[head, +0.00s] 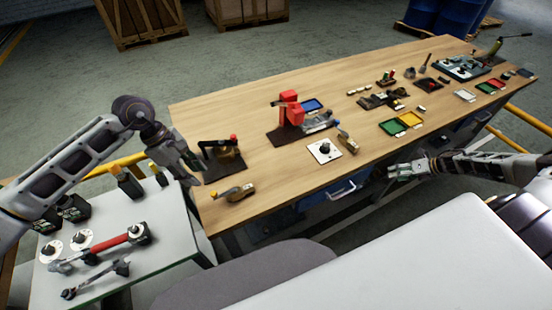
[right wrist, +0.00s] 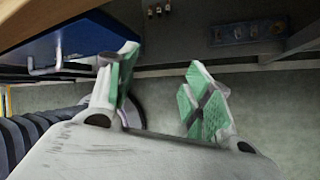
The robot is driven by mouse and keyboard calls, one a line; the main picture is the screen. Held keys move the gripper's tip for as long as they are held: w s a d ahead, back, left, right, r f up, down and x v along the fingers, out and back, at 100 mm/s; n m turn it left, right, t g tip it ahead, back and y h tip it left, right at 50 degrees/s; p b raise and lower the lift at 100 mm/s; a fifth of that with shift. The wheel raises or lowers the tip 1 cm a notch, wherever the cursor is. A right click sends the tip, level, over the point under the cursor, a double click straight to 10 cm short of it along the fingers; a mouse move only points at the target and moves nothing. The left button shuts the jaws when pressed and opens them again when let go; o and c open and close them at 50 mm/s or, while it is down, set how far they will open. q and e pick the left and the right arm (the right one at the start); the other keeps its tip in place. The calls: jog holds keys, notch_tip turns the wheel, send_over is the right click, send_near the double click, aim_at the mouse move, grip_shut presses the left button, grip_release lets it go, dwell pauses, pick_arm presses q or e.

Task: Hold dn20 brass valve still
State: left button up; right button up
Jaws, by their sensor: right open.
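A brass valve with an orange lever (head: 236,193) lies on the wooden workbench (head: 235,125) at its near left corner. A second brass-coloured fitting (head: 347,142) lies near the middle of the bench's front edge; I cannot tell from its looks which one is the DN20. My left gripper (head: 192,166) hangs at the bench's left edge, up and left of the orange-levered valve and apart from it; its jaws are too small to read. My right gripper (head: 398,171) is off the bench's front edge, away from both fittings. In the right wrist view it is open and empty (right wrist: 158,92).
A black tool with a red knob (head: 222,155) stands on a dark mat by my left gripper. A red clamp-like device (head: 290,107) and a white plate (head: 324,150) lie further right. A grey side table (head: 165,235) holds wrenches. A blue drawer (right wrist: 70,50) is under the bench.

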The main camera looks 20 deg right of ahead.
jog(key=w+d+r+n, duration=0.2)
jog(key=w+r+n, duration=0.15)
jog(key=r, duration=0.45)
jog(key=w+d+r+n, duration=0.2)
jog(key=w+r+n, duration=0.15)
jog(key=r, duration=0.45)
jog(key=w+a+r+y, duration=0.2)
jog(key=w+a+r, duration=0.4)
jog(key=a, duration=0.5)
jog(key=w+a+r+y, duration=0.2)
jog(key=w+a+r, duration=0.2)
jog(key=w+a, duration=0.55)
jog(key=w+a+r+n+g+y, duration=0.1)
jog(key=w+a+r+n, duration=0.1)
jog(key=a+r, duration=0.85)
jog(key=w+a+r+n+g+y, duration=0.1)
jog(key=w+a+r+n+y, duration=0.15)
jog(key=a+r, duration=0.8)
jog(key=s+a+f+n+g+h, duration=0.2)
jog(key=s+a+f+n+h, duration=0.3)
jog(key=a+f, duration=0.6)
jog(key=s+a+f+n+g+h, duration=0.2)
jog(key=s+a+f+n+h, duration=0.4)
jog(key=s+a+f, duration=0.4)
notch_tip(320, 180, down, 3)
jog(key=a+h, duration=0.1)
jog(key=a, duration=0.1)
jog(key=shift+a+r, duration=0.2)
jog(key=shift+a, duration=0.2)
